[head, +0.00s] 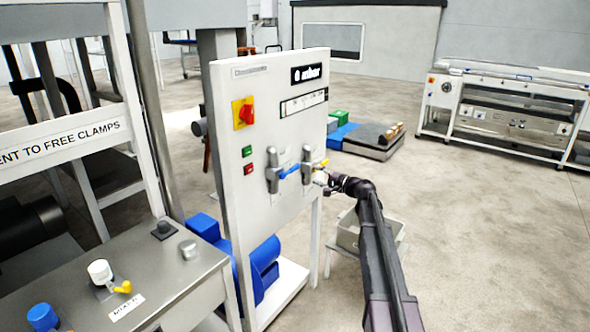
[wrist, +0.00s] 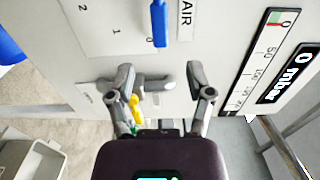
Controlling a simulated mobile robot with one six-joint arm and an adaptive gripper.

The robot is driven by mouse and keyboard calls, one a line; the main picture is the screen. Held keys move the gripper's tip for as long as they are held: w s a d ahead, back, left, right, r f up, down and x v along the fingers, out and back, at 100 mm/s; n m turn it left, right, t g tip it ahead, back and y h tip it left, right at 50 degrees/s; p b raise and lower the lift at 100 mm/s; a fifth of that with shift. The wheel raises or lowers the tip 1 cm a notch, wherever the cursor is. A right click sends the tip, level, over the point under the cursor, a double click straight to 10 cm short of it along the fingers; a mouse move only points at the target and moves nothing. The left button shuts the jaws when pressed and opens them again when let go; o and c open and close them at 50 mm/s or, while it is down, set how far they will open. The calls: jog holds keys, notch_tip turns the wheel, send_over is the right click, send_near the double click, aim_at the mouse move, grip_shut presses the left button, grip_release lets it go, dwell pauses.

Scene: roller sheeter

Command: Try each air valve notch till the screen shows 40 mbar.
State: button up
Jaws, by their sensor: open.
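The screen (head: 307,73) on the white panel reads 0 mbar; it also shows in the wrist view (wrist: 290,75). The air valve has a blue handle (head: 289,171), which points right in the head view.
A red switch on a yellow plate (head: 243,112) and green and red buttons (head: 247,160) are on the panel's left. A grey bin (head: 349,232) stands below my arm. A steel counter (head: 150,270) with knobs is at left. Open floor lies to the right.

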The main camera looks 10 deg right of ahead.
aim_at(296, 168)
jog(key=x, duration=1)
jog(key=shift+c, duration=0.2)
grip_shut()
